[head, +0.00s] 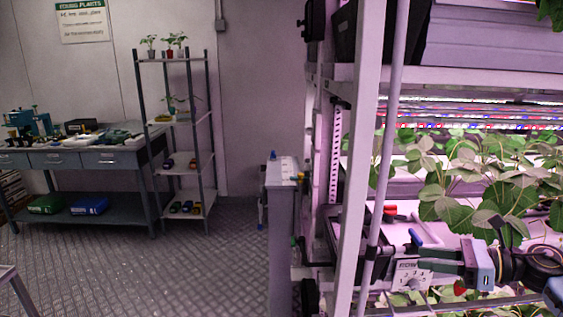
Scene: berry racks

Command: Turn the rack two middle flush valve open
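My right gripper (422,259) comes in from the right at the lower part of the rack. Its two grey-green fingers point left and lie close together, just above a white labelled panel (410,277) with small marks and a dark knob. A blue-tipped handle (415,237) stands just above the fingertips. Whether it touches the fingers, or is the flush valve, I cannot tell. The gap between the fingers is too small to judge. My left gripper is out of view.
A white rack post (352,190) and a pale pipe (383,150) stand left of the gripper. Leafy plants (490,180) and a red berry (460,287) crowd the right side. A grey cabinet (281,220) stands left of the rack. Open floor (215,270) lies further left.

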